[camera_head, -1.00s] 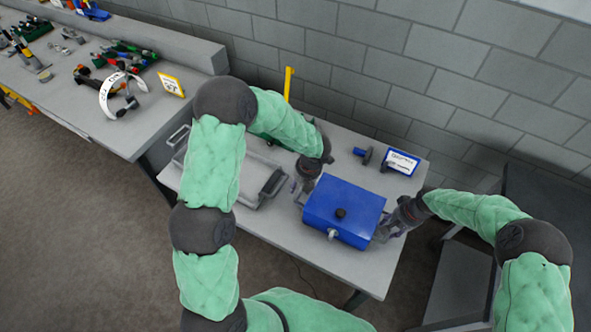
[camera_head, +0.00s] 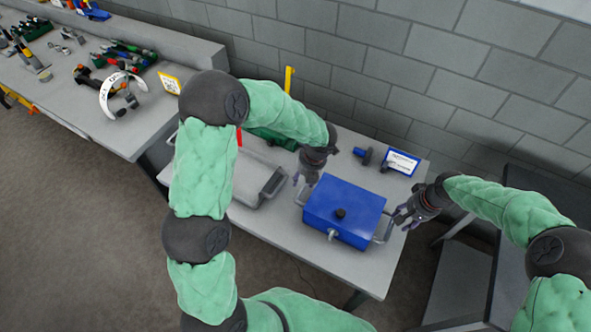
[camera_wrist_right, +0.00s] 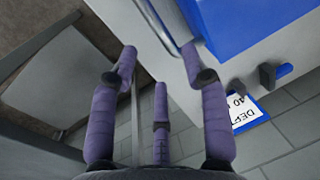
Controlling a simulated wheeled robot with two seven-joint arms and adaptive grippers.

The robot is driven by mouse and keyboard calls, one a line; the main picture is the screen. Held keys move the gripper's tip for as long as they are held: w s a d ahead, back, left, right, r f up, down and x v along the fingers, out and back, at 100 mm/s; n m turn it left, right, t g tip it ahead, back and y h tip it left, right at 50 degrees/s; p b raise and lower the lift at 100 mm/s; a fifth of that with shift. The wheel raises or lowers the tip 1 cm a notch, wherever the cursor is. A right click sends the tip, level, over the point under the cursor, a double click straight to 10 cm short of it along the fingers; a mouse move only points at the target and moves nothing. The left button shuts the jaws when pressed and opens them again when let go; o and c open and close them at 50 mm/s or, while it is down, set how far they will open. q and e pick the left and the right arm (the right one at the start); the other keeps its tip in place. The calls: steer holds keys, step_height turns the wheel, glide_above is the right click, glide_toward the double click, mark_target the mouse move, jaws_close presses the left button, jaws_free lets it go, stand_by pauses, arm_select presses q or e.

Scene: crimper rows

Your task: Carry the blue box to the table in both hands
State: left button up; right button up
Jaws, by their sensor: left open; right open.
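The blue box (camera_head: 343,208) sits upright on the grey table (camera_head: 285,236), with a black knob on its lid, a front latch and a metal handle at each side. My left gripper (camera_head: 305,180) is open just off the box's left handle (camera_head: 302,196). My right gripper (camera_head: 402,217) is open and empty, just right of the right handle (camera_head: 384,230). In the right wrist view the right gripper's purple fingers (camera_wrist_right: 155,60) are spread, with the handle (camera_wrist_right: 155,25) ahead and the blue box (camera_wrist_right: 232,25) beyond it.
A grey metal case (camera_head: 254,180) lies left of the box. A blue-handled tool (camera_head: 364,156) and a blue-framed sign (camera_head: 402,162) stand behind it. A long bench (camera_head: 60,100) with tools is at left. A dark cart (camera_head: 530,195) stands at right.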

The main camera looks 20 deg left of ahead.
steer(key=shift+s+d+r, duration=0.1)
steer(key=shift+d+r, duration=0.05)
steer(key=shift+r, duration=0.65)
steer(key=shift+d+r, duration=0.15)
steer(key=shift+r, duration=0.65)
